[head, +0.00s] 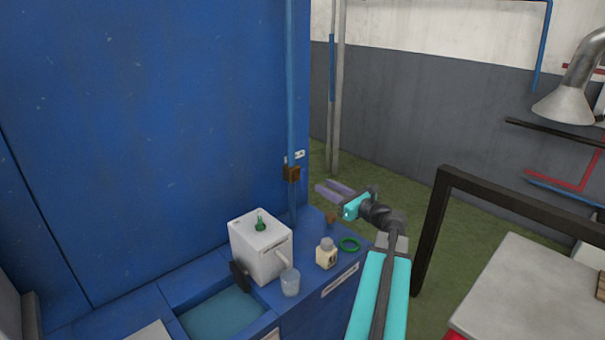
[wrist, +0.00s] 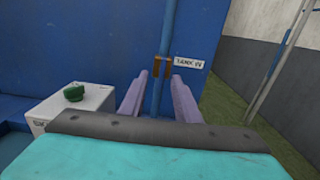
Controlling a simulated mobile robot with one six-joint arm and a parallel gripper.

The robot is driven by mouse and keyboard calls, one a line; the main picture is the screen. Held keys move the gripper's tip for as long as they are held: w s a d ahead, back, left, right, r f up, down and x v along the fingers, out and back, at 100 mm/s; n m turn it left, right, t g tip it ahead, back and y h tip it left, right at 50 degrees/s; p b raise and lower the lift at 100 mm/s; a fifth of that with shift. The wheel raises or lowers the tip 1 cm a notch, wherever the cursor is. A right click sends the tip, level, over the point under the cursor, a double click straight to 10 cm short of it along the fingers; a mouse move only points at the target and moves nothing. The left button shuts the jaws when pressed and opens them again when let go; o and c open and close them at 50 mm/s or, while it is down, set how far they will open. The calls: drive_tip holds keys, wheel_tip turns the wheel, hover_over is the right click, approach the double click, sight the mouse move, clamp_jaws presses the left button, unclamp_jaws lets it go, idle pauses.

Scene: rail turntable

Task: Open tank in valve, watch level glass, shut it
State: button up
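A brown valve block (head: 291,173) sits on a vertical blue pipe (head: 291,90) in front of the big blue wall. A white label (head: 296,157) beside it reads like "TANK IN" in the wrist view (wrist: 189,63). My gripper (head: 325,186) is open and empty, to the right of the valve in the head view. In the wrist view, the pale purple fingers (wrist: 160,76) point at the brown valve (wrist: 162,67), which shows between their tips, apparently beyond them. Whether the valve is open or shut I cannot tell. I cannot make out a level glass for certain.
On the blue bench below stand a white box (head: 261,250) with a green knob, a clear cup (head: 290,284), a small bottle (head: 326,254) and a green ring (head: 349,245). A water basin (head: 225,312) lies at left. A dark frame (head: 436,235) stands right.

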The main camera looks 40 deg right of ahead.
sight(305, 174)
drive_tip(key=shift+s+d, duration=0.25)
drive_tip(key=shift+s, duration=0.15)
drive_tip(key=shift+w+d, duration=0.1)
drive_tip(key=shift+w+d+p, duration=0.15)
drive_tip(key=shift+w+p, duration=0.95)
drive_tip(key=shift+w, duration=2.3)
drive_tip(key=shift+w+d+p, duration=0.15)
drive_tip(key=shift+w+p, duration=0.95)
drive_tip(key=shift+w, duration=2.25)
clamp_jaws()
